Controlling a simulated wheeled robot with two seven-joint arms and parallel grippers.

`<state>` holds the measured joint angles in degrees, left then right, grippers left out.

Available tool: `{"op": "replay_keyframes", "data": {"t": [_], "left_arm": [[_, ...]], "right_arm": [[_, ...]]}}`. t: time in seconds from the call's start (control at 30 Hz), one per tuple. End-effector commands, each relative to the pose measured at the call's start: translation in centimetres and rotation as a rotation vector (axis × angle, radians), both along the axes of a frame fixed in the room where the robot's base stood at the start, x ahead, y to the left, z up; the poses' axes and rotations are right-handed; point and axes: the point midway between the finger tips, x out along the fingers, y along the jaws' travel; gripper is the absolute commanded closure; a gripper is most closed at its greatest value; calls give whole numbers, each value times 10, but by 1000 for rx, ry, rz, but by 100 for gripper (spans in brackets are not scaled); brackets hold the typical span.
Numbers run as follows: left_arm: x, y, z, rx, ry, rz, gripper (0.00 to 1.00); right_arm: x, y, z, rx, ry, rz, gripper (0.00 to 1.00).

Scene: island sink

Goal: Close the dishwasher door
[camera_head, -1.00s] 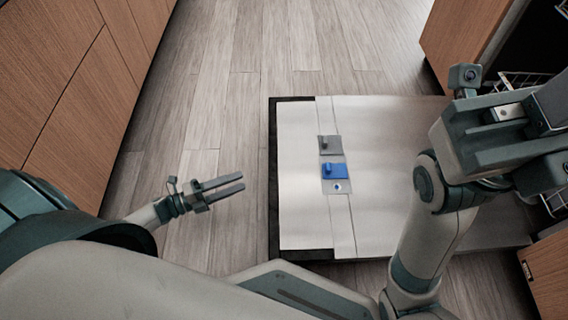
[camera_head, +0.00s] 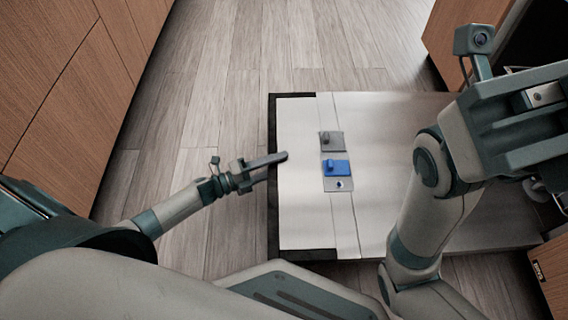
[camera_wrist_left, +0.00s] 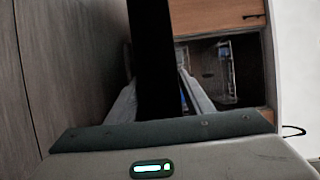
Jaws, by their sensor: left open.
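The dishwasher door (camera_head: 385,215) lies open and flat, low over the floor, in the head view. Its pale inner face shows a grey and a blue dispenser cover (camera_head: 335,168) near the outer edge. My left gripper (camera_head: 280,165) is at the door's left, outer edge, its fingertips appearing over that edge; I cannot tell whether they touch it. In the left wrist view its fingers (camera_wrist_left: 165,95) are apart, with the dark door edge (camera_wrist_left: 155,50) running between them. My right arm reaches over the door's right side toward the dishwasher opening; its fingertips are not clearly visible.
Wooden cabinets (camera_head: 65,85) stand along the left. Another wooden cabinet (camera_head: 465,30) stands at the upper right, beside the dark dishwasher opening (camera_head: 545,40). In the left wrist view a wire rack (camera_wrist_left: 226,72) shows inside. Plank floor (camera_head: 235,70) is clear left of the door.

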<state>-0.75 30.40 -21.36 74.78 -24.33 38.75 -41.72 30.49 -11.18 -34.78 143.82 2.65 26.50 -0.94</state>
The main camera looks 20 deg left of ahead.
Motion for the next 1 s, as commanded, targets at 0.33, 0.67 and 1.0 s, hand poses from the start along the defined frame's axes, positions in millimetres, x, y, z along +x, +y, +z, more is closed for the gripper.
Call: {"op": "replay_keyframes", "data": {"t": [0.33,0.67,1.0], "left_arm": [[16,-15,0,-1,1,0,53],[16,-14,0,0,1,0,75],[16,-14,2,3,2,0,100]], "right_arm": [[-12,1,1,12,-41,26,100],[-11,0,1,11,-41,20,100],[-8,0,2,10,-30,16,100]]}}
